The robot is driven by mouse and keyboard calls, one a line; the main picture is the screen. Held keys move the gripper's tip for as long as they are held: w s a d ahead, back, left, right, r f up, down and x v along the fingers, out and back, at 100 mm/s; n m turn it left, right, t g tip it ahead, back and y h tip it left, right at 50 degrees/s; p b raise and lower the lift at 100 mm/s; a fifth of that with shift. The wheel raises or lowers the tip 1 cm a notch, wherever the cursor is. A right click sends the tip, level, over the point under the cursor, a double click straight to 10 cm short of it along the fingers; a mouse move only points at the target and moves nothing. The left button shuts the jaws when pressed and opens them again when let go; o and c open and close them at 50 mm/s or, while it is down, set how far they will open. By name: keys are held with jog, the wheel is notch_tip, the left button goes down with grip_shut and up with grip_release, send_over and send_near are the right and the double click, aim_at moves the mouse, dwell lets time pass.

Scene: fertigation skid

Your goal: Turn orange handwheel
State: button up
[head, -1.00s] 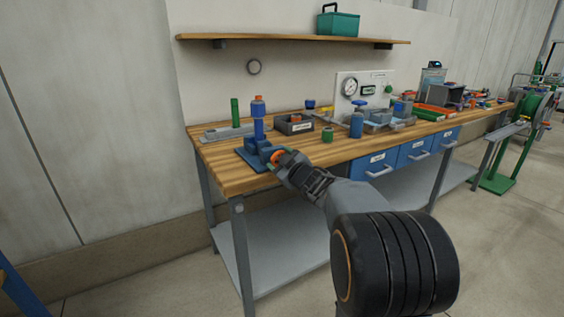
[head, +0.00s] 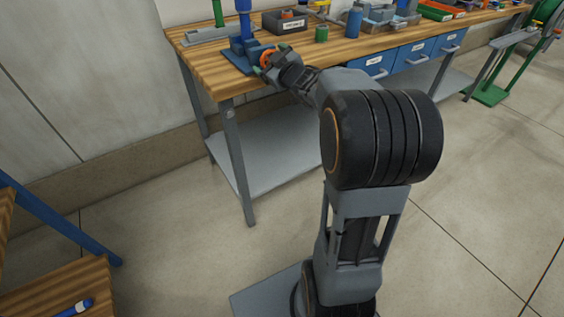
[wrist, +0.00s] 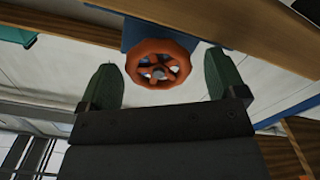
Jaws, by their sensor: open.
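The orange handwheel (wrist: 158,64) is a small spoked wheel facing the wrist camera, on a blue fixture (head: 243,48) at the left end of the wooden bench. It also shows in the head view (head: 267,57), partly covered by my gripper. My gripper (wrist: 160,80) is open, with one green-padded finger on each side of the wheel. There are visible gaps between the fingers and the rim in the wrist view, and the fingers do not press on it. Whether the fingertips reach past the wheel's face is hard to tell.
The wooden bench (head: 205,72) has a grey open box (head: 284,22), a green cylinder (head: 321,34) and a blue bottle (head: 354,22) to the right of the fixture. Blue drawers (head: 410,58) hang under its front edge. Floor in front is clear.

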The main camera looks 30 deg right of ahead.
jog(key=s+d+m+p, duration=0.2)
jog(key=s+m+p, duration=0.45)
jog(key=s, duration=0.75)
notch_tip(320, 180, down, 12)
jog(key=s+a+m+g+h+b, duration=0.1)
jog(key=a+m+g+h+b, duration=0.15)
jog(key=g+h+b, duration=0.45)
jog(key=s+a+f+g+y+b, duration=0.3)
jog(key=s+a+f+g+b, duration=0.2)
jog(key=f, duration=0.6)
jog(key=shift+s+a+f+n+g+y+b, duration=0.35)
jog(key=shift+s+a+b, duration=1)
jog(key=shift+s, duration=0.85)
jog(key=shift+a, duration=0.1)
jog(key=shift+c, duration=0.2)
